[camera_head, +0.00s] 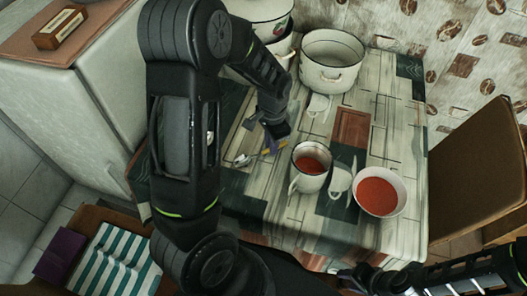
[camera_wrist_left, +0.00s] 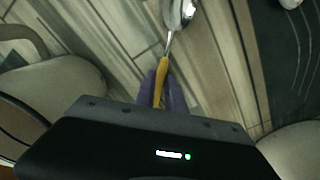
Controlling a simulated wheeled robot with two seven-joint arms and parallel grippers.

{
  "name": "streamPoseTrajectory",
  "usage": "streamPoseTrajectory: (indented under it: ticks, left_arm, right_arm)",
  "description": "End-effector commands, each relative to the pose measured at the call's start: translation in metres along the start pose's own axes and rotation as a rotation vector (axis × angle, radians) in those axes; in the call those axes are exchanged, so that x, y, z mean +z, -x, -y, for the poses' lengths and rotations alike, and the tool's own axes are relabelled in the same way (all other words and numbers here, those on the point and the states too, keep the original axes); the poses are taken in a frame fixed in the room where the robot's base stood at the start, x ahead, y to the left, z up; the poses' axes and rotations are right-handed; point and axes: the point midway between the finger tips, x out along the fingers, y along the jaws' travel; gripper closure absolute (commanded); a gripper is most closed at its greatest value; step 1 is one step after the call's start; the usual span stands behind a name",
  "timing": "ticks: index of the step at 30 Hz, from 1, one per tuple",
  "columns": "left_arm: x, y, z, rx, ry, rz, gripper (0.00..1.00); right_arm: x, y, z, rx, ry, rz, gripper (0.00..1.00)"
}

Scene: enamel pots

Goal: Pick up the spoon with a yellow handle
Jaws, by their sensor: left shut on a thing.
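The spoon has a yellow handle (camera_head: 268,151) and a shiny metal bowl (camera_head: 241,160) and is near the left part of the table. In the left wrist view its metal bowl (camera_wrist_left: 180,12) points away and its handle (camera_wrist_left: 163,72) runs between my purple fingertips. My left gripper (camera_head: 275,140) is shut on the yellow handle; its fingers also show in the left wrist view (camera_wrist_left: 163,90). Whether the spoon touches the table is unclear. My right gripper (camera_head: 352,278) is at the bottom of the head view, dark and partly cut off, with its jaws unclear.
On the table (camera_head: 330,226) stand a mug (camera_head: 296,181) with red liquid and a bowl (camera_head: 405,190) of red liquid to its right. White enamel pots (camera_head: 331,79) stand at the back. A brown chair (camera_head: 480,170) is at right, a cabinet (camera_head: 60,95) at left.

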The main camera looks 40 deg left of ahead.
Motion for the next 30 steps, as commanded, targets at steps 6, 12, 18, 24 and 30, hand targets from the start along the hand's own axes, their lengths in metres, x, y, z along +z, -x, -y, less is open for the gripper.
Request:
streamPoseTrajectory:
  ticks: [6,12,18,24,30]
  left_arm:
    - [0.0,0.0,0.0,0.0,0.0,0.0,1.0]
    - [0.0,0.0,0.0,0.0,0.0,0.0,1.0]
    - [0.0,0.0,0.0,0.0,0.0,0.0,1.0]
    - [-0.001,0.009,0.0,-0.001,0.0,-0.002,1.0]
    - [-0.002,0.042,0.001,-0.003,0.0,-0.006,1.0]
  right_arm:
    - [0.0,0.0,0.0,0.0,0.0,0.0,0.64]
    - [0.0,0.0,0.0,0.0,0.0,0.0,0.64]
    - [0.0,0.0,0.0,0.0,0.0,0.0,0.64]
    - [0.0,-0.001,0.0,0.0,0.0,0.0,0.64]
    - [0.0,-0.003,-0.001,0.0,0.0,0.0,0.64]
